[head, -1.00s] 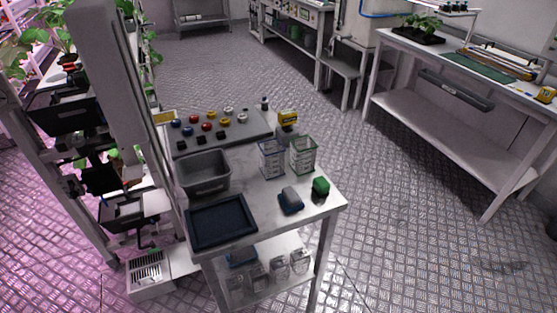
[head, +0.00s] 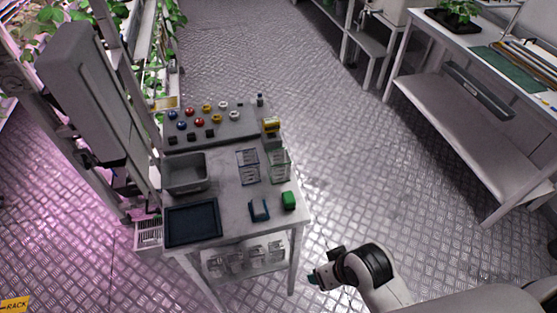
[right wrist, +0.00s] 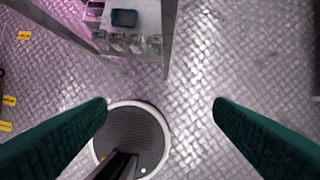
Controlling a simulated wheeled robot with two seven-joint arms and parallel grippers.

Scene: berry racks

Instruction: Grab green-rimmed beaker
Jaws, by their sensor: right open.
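The green-rimmed beaker (head: 279,166) is a clear square vessel standing upright on the right side of the cart's top. A similar blue-rimmed beaker (head: 247,166) stands just left of it. My right gripper (head: 316,281) is in front of and below the cart top, to the right of the cart, apart from both beakers. My left gripper is not in view.
Floor right of the cart is free.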

